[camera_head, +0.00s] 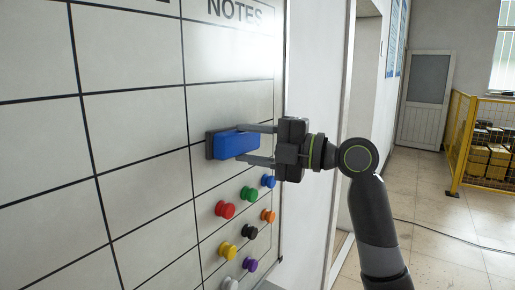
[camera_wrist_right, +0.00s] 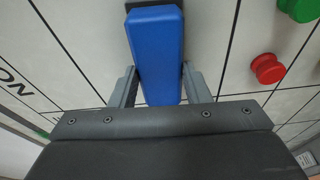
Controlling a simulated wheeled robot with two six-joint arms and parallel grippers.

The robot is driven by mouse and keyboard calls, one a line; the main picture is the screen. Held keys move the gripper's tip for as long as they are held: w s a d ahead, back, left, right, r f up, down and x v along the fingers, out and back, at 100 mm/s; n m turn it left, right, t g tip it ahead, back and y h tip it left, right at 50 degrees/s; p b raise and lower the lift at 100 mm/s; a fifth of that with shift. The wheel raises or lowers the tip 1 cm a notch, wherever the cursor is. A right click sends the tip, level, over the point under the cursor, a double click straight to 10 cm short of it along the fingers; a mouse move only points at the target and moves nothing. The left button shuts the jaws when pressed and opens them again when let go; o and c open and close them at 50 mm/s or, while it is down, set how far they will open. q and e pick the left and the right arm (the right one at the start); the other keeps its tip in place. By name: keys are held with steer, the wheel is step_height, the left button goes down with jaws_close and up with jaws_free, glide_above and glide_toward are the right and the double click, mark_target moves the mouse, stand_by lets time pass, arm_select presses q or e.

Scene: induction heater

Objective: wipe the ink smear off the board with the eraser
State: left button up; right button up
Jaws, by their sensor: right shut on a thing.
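The whiteboard (camera_head: 135,125) with a black grid and the word NOTES fills the left of the head view. The blue eraser (camera_head: 236,144) has a dark pad facing the board, at the board's right side below NOTES. My right gripper (camera_head: 260,146) is shut on the eraser, which also shows between the fingers in the right wrist view (camera_wrist_right: 157,60). The pad is at or very close to the board; I cannot tell if it touches. No ink smear shows on the visible board; the patch behind the eraser is hidden. My left gripper is not in view.
Several coloured magnets, including a red one (camera_head: 225,209) and a green one (camera_head: 249,194), stick out of the board just below the eraser. A doorway opens right of the board. A yellow fence (camera_head: 457,140) stands farther back on open floor.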

mark_target(227, 150)
steer(key=shift+s+a, duration=0.4)
steer(key=shift+s, duration=0.1)
steer(key=shift+s+a+f+b, duration=0.1)
steer(key=shift+s+a+b, duration=0.65)
steer(key=shift+s+b, duration=0.35)
steer(key=shift+s+a, duration=0.3)
steer(key=shift+s, duration=0.1)
steer(key=shift+s+d, duration=0.3)
steer(key=shift+d, duration=0.25)
steer(key=shift+s+d+b, duration=0.25)
steer(key=shift+s+d, duration=0.5)
steer(key=shift+d, duration=0.2)
steer(key=shift+s+d+b, duration=0.2)
steer(key=shift+s+d, duration=0.5)
steer(key=shift+d, duration=0.25)
